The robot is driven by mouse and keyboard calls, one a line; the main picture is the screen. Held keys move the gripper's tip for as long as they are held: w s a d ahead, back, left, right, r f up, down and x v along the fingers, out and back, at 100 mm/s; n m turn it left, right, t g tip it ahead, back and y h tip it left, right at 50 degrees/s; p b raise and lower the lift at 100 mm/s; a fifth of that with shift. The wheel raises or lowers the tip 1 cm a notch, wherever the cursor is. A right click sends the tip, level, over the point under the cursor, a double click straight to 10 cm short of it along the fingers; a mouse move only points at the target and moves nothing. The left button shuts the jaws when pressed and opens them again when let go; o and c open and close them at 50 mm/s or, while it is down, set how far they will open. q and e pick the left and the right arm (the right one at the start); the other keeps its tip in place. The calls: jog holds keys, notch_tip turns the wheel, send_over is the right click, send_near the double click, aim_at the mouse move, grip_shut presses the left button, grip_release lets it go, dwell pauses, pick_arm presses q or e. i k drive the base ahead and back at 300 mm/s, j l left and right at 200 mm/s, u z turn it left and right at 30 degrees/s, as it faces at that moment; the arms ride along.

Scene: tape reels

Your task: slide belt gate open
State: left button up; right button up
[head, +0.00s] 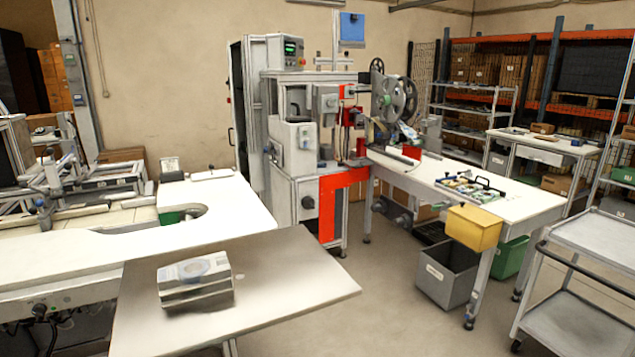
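Neither of my grippers shows in the head view. I cannot pick out the belt gate with certainty. At the left, a white worktop (100,255) has a curved cut-out, with a small green part (171,217) at its edge. Grey metal rails and brackets (45,200) stand beside it, and I cannot tell whether they belong to a gate. A machine (297,150) with a red-orange panel (328,210) stands at the centre, and a large grey reel (395,98) is mounted to its right.
A trolley (590,240) stands far right. Open floor (400,310) lies between.

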aim_at(50, 206)
jog(key=u, duration=1.45)
jog(key=i+j+z, duration=0.1)
jog(key=j+z, duration=0.15)
jog(key=i+j+z, duration=0.1)
jog(key=j+z, duration=0.15)
jog(key=j, duration=0.25)
jog(key=j+z, duration=0.2)
jog(key=j, duration=0.2)
jog(key=i, duration=0.05)
